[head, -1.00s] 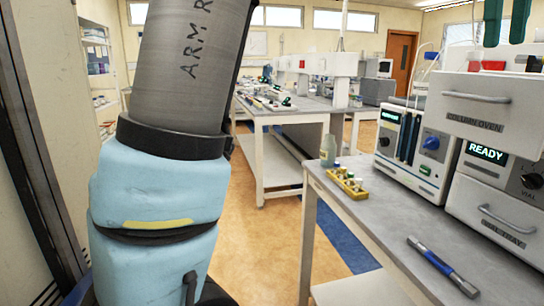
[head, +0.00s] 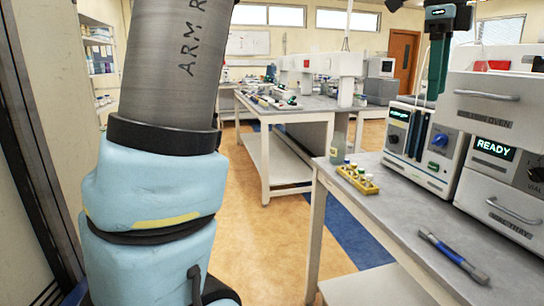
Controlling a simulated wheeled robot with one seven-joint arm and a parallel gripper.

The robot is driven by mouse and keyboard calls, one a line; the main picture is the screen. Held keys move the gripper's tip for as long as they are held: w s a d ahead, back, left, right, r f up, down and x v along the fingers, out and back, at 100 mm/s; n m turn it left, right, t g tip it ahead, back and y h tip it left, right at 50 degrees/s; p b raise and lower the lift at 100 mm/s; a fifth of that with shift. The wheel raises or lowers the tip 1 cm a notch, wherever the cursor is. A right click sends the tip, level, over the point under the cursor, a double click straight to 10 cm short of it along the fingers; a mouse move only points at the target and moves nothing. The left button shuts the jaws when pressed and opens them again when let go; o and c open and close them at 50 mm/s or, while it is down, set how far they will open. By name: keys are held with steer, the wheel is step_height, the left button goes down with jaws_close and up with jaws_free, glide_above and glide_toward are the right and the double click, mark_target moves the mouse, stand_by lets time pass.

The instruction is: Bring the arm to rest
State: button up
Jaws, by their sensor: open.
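My arm (head: 165,75), a grey tube marked "ARM R" with light blue padding below, rises at the left of the head view.
A farther bench (head: 300,108) stands mid-room. The floor between is clear.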

steer(key=w+a+f+n, duration=0.4)
steer(key=a+f+n, duration=0.2)
steer(key=a+f, duration=0.3)
steer(key=w+a+f+n, duration=0.5)
steer(key=a+f+n, duration=0.2)
steer(key=a+f, duration=0.15)
steer(key=s+a+f+n, duration=0.3)
steer(key=a+f+n, duration=0.3)
steer(key=a, duration=0.3)
steer(key=s+a+f+n+y, duration=0.1)
steer(key=s+a+f+n, duration=0.3)
steer(key=a, duration=0.5)
step_height(320, 180, down, 3)
steer(key=n, duration=0.2)
steer(key=shift+s+a+n+t, duration=0.15)
steer(key=shift+s+n+t, duration=0.15)
steer(key=shift+n+t, duration=0.1)
steer(key=shift+r, duration=0.1)
